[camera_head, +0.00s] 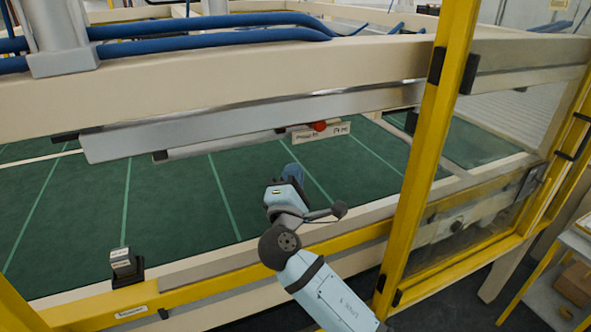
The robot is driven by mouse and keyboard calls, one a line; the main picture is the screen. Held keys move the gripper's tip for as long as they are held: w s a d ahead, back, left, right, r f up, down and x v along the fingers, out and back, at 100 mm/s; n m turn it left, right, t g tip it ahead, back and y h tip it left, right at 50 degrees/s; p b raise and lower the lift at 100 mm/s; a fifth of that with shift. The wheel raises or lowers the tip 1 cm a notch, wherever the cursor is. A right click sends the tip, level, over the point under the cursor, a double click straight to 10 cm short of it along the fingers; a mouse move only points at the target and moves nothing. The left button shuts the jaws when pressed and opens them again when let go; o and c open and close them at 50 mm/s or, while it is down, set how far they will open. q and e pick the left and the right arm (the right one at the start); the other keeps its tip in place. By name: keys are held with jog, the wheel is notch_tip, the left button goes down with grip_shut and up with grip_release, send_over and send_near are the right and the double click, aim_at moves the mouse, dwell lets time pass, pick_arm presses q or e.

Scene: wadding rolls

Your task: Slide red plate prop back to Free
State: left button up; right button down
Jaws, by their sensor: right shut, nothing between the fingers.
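The red plate prop (320,126) shows as a small red knob on a pale label plate (337,131) under the grey metal beam. The plate carries dark lettering at both ends, too small to read surely. The knob sits near the middle of the plate. My right gripper (291,172) reaches in over the yellow rail, below and left of the knob and apart from it. It is shut and empty. My left gripper is not in view.
A green, lined bed (180,200) lies below the beam (250,113). A yellow post (425,150) and a clear-panelled yellow frame stand to the right of my arm. A yellow rail (220,275) runs along the front. A small block on a black mount (124,264) stands at the front left.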

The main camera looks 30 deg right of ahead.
jog(key=w+d+r+p, duration=0.4)
jog(key=w+d, duration=0.1)
jog(key=d, duration=0.2)
jog(key=shift+w+d, duration=0.15)
jog(key=shift+w, duration=0.2)
jog(key=shift+f, duration=0.1)
